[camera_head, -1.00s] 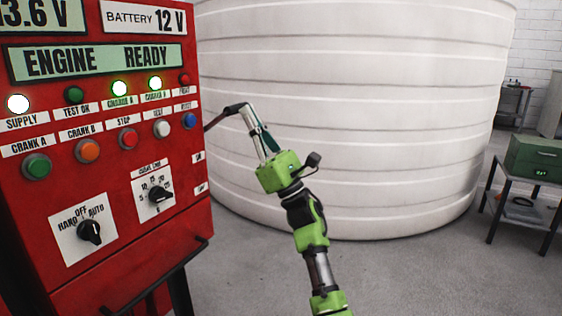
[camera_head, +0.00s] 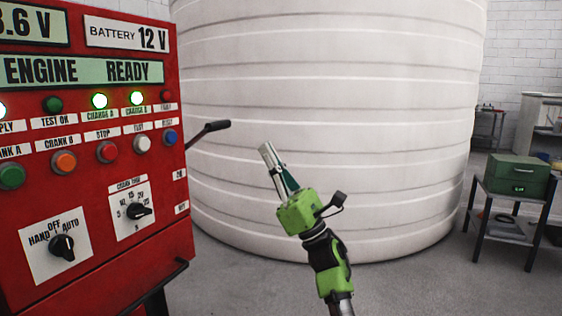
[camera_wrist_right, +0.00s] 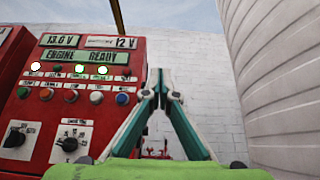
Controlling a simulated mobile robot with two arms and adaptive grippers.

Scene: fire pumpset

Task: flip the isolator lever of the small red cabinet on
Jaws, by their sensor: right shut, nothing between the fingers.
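The red cabinet (camera_head: 95,185) fills the left of the head view, with its lit display reading ENGINE READY. A dark lever (camera_head: 210,131) sticks out from its right side, sloping up to the right to a black grip. My right gripper (camera_head: 266,149) is shut and empty, to the right of the lever's grip and a little lower, with a visible gap between them. In the wrist view its fingertips (camera_wrist_right: 160,74) meet, with the cabinet (camera_wrist_right: 60,85) to the left. I cannot make out the lever in the wrist view. My left gripper is out of view.
A large white ribbed tank (camera_head: 340,70) stands behind the gripper. A dark table (camera_head: 510,195) with a green box (camera_head: 516,175) is at the right. A dark rail (camera_head: 160,285) juts from the cabinet's lower front. Grey floor (camera_head: 420,285) is free between.

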